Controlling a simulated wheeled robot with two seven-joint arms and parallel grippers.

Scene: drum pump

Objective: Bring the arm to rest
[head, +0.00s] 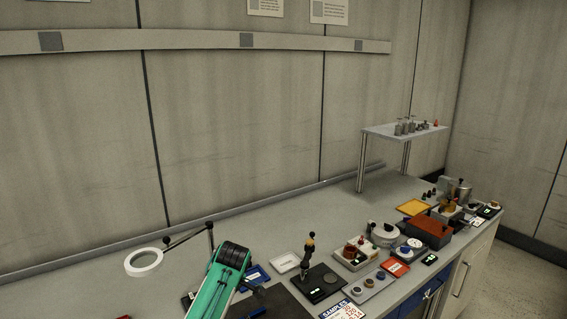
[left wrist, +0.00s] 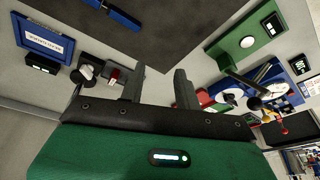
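My left gripper (left wrist: 160,82) shows in the left wrist view with its two dark fingers apart. Only bench surface shows between them, so it is open and empty. Its green and black body fills the bottom of that view. In the head view a green and black part of my arm (head: 217,283) stands over the front of the grey bench (head: 180,265). The fingertips cannot be made out there. My right gripper is in neither view.
A ring-shaped magnifier (head: 144,262) stands left of the arm. A black base with an upright handle (head: 309,250), grey trays and a red-brown box (head: 430,230) crowd the right. A dark mat (left wrist: 165,35) and green panel (left wrist: 243,45) show in the wrist view.

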